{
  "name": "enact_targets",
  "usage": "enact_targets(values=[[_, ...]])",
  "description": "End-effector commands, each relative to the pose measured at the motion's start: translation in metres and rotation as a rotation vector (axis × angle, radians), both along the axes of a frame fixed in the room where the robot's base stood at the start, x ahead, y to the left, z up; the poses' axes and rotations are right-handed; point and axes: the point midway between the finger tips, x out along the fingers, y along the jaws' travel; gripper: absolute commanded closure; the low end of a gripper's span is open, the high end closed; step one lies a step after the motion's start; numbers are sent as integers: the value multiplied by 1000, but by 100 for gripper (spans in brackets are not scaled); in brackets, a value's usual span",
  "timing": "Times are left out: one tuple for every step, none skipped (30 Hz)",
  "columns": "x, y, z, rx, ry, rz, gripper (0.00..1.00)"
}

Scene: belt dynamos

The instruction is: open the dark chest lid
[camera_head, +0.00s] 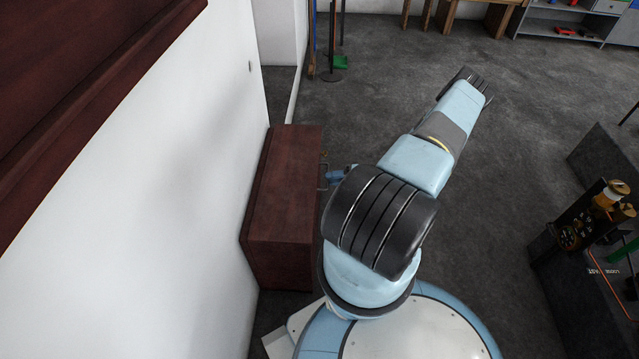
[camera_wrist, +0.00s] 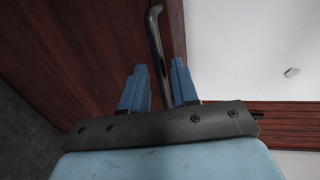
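The dark reddish-brown chest (camera_head: 283,185) stands against the white wall, left of my arm in the head view. Its lid top lies flat and looks closed. A dark metal handle (camera_wrist: 156,38) runs up from my gripper in the wrist view, in front of the chest's wood face (camera_wrist: 85,60). My gripper (camera_wrist: 160,88) has its blue fingers apart, with the lower part of the handle between them. I cannot tell if either finger touches it. In the head view my gripper (camera_head: 331,177) is at the chest's right side, partly hidden by my arm.
The white wall (camera_head: 150,170) rises directly behind the chest. Grey floor (camera_head: 380,85) lies open beyond and to the right. A dark bench (camera_head: 560,280) with brass equipment (camera_head: 575,232) stands at the right. Shelves (camera_head: 560,25) are at the far back.

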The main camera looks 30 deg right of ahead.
Motion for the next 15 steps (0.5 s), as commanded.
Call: enact_targets(values=[[4,6,-1,1,0,1,71],[5,8,-2,1,0,1,71],[7,11,-3,1,0,1,71],[9,13,-3,1,0,1,71],[10,15,-4,1,0,1,71],[11,17,-4,1,0,2,71],[12,19,-4,0,0,3,71],[13,20,-5,0,0,3,71],[13,21,-5,0,0,3,71],[14,21,-5,0,0,3,71],[14,22,-5,0,0,4,71],[14,22,-5,0,0,4,71],[14,22,-5,0,0,4,71],[14,22,-5,0,0,4,71],[14,22,-5,0,0,4,71]])
